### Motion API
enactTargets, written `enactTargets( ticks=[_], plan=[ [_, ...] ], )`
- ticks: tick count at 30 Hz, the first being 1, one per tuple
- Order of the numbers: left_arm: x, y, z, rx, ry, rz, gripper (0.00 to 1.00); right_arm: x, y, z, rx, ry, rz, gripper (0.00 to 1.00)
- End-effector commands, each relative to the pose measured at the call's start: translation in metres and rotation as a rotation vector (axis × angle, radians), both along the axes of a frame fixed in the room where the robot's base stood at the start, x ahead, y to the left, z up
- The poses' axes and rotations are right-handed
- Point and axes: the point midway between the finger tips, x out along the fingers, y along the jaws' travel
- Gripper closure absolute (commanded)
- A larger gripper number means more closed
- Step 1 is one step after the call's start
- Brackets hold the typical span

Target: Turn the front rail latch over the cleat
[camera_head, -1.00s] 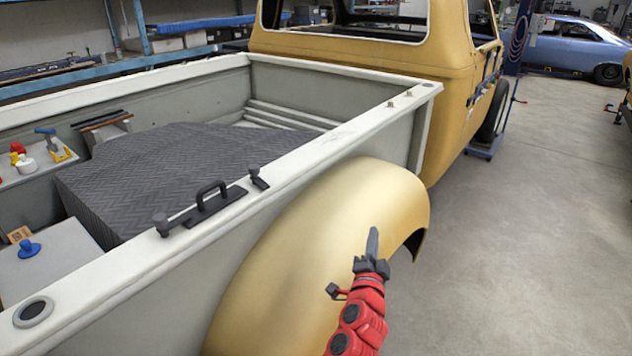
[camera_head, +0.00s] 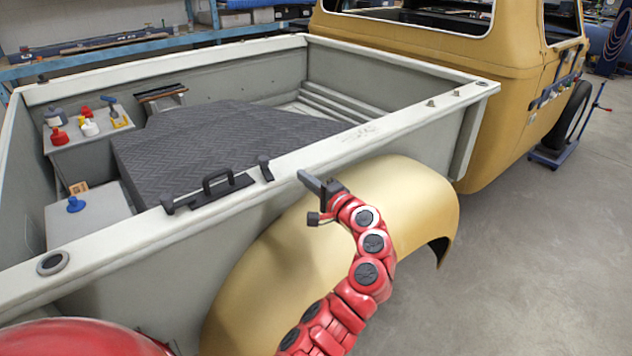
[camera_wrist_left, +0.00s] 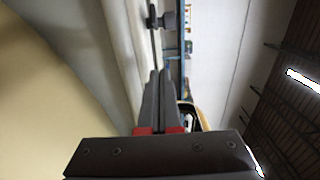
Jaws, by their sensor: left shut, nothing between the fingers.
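On the near bed rail (camera_head: 110,237) a black handle on a flat plate (camera_head: 218,188) lies between two small dark fittings. One fitting (camera_head: 167,204) is at the handle's left end, the other (camera_head: 265,168) at its right end, toward the cab. I cannot tell which is the latch and which the cleat. My left gripper (camera_head: 309,182) is shut and empty, its tip just right of the right fitting and apart from it in the picture. In the left wrist view its closed fingers (camera_wrist_left: 158,100) point along the rail toward a dark knob-like fitting (camera_wrist_left: 167,20). My right gripper is not in view.
The yellow fender (camera_head: 270,265) bulges below the rail, under my left arm. A dark ribbed cover (camera_head: 225,145) fills much of the bed. Small pegs (camera_head: 431,103) stand on the rail near the cab. Open floor (camera_head: 540,260) lies to the right.

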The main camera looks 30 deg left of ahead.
Motion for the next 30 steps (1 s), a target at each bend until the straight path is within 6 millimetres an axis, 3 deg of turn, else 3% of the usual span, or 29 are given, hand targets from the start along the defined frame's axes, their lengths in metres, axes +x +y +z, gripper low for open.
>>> enactTargets(
  ticks=[6, 18, 30],
  plan=[
    [0.011, 0.03, 0.002, -0.002, 0.0, 0.004, 1.0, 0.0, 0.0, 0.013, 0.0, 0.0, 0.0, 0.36],
    [-0.017, 0.049, 0.001, 0.001, -0.002, -0.001, 1.0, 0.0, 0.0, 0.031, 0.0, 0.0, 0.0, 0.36],
    [-0.02, 0.05, 0.0, -0.001, -0.002, -0.002, 1.0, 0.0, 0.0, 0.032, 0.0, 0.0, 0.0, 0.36]
  ],
)
